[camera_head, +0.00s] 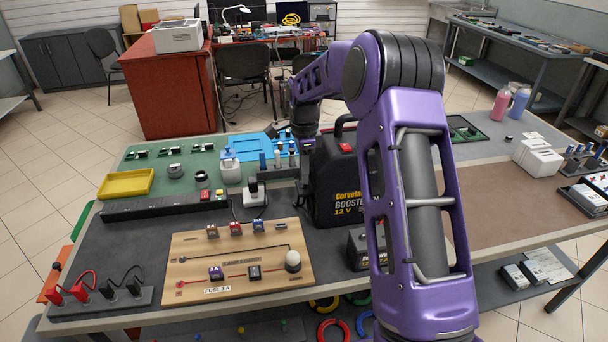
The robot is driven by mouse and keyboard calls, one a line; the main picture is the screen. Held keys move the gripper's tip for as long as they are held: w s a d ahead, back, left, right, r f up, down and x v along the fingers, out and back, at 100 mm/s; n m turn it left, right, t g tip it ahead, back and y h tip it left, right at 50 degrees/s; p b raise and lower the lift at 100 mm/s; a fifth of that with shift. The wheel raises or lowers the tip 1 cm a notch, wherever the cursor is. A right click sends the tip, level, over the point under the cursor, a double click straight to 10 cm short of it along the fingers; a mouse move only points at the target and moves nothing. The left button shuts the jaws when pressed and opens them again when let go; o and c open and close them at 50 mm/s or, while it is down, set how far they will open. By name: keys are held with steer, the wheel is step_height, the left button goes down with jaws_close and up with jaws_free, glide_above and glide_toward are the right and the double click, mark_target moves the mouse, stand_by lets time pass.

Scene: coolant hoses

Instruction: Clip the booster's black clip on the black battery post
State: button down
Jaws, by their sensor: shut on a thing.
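The booster (337,185) is a black case with yellow lettering, standing upright on the grey bench mat. A black battery (357,248) sits low in front of it, partly behind my purple arm; its posts cannot be made out. My gripper (304,131) is at the dark end of my arm, at the back left of the booster's top. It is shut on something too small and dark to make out. The booster's black clip cannot be told apart in this view.
A wooden fuse board (240,278) lies left of the booster. A black strip (100,300) with red and black leads is at the front left. The brown mat (500,200) at right is mostly clear.

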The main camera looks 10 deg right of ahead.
step_height(320, 180, up, 12)
steer(key=shift+r, duration=0.2)
stand_by(0.5)
